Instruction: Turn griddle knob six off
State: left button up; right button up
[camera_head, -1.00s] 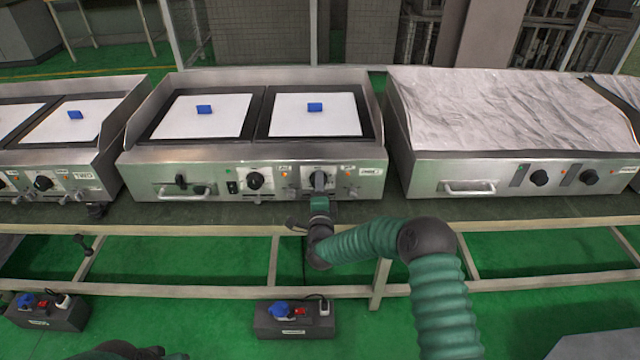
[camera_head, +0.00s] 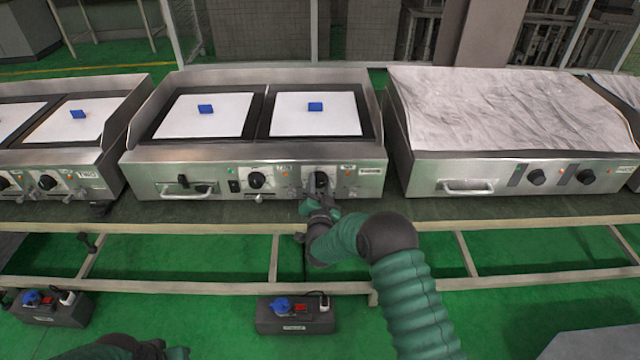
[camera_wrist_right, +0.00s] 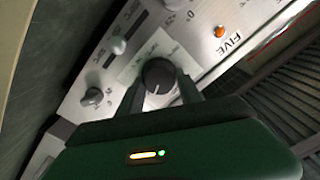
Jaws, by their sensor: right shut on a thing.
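The right-hand black knob (camera_head: 321,179) of the middle griddle (camera_head: 145,163) is on its front panel. My right gripper (camera_head: 321,191) is at this knob, reaching up from below. In the right wrist view its two fingers stand on either side of the round knob (camera_wrist_right: 158,75), shut on it, and the gripper is tilted against the panel. A pale mark shows on the knob's face. A label reading FIVE (camera_wrist_right: 229,42) is on the panel near an orange light. The knob's own label is not readable. Part of my left arm shows at the bottom left, its gripper not visible.
A second black knob (camera_head: 256,180) and a small lever (camera_head: 183,181) are on the same panel. Other griddles stand left and right (camera_head: 516,176). The bench edge (camera_head: 180,229) runs just below the gripper. A power box (camera_head: 296,316) lies on the green floor.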

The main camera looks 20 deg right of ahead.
jog(key=n, duration=0.6)
jog(key=shift+s+a+f+n+p, duration=0.1)
jog(key=shift+a+f+n+p, duration=0.2)
jog(key=shift+f, duration=0.1)
jog(key=n, duration=0.3)
jog(key=shift+f+n, duration=0.1)
jog(key=shift+n, duration=1.6)
jog(key=o, duration=1.4)
jog(key=shift+c, duration=0.2)
jog(key=shift+r, duration=0.2)
jog(key=shift+r, duration=0.1)
